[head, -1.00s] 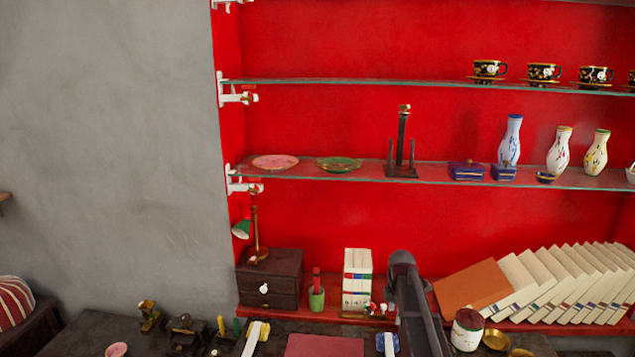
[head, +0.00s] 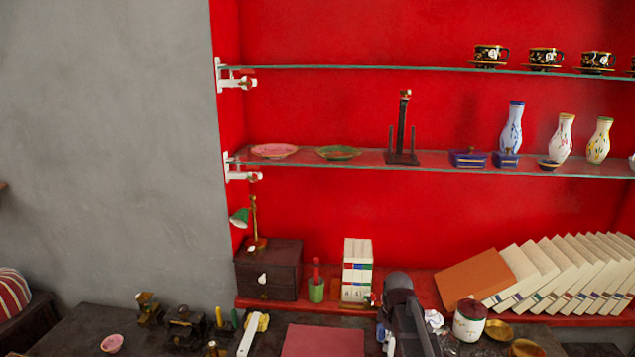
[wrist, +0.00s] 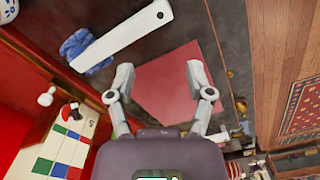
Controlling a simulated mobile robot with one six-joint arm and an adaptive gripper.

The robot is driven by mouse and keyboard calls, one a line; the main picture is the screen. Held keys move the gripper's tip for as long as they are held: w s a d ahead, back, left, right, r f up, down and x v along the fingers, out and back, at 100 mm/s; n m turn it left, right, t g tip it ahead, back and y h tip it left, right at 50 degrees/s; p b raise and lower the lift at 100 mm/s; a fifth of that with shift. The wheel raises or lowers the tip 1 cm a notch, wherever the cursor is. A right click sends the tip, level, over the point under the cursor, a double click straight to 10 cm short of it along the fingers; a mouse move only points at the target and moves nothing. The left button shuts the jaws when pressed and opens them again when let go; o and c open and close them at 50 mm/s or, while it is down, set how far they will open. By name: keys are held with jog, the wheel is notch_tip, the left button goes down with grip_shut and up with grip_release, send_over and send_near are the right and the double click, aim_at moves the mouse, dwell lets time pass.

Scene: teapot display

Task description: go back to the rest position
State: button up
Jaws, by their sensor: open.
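My gripper (wrist: 159,78) shows in the wrist view with its two fingers spread apart and nothing between them. Below it lies a flat red mat (wrist: 178,88) on the dark desk. In the head view my dark arm rises at the lower middle, right of the red mat (head: 322,341); the gripper's fingers cannot be made out there.
A white bar (wrist: 122,36) lies by a crumpled blue cloth (wrist: 80,46). Upright books (head: 357,268) and a green cup (head: 316,291) stand behind the desk. A lidded jar (head: 469,322) and brass bowls (head: 498,330) are right of my arm. Glass shelves (head: 350,158) hold vases and plates.

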jog(key=s+a+f+m+b, duration=0.1)
jog(key=s+f+m+b, duration=0.1)
jog(key=s+m, duration=0.3)
jog(key=s+a+f+m+b, duration=0.2)
jog(key=s+m, duration=0.4)
jog(key=s, duration=0.3)
jog(key=shift+f+b, duration=0.55)
jog(key=shift+f, duration=0.3)
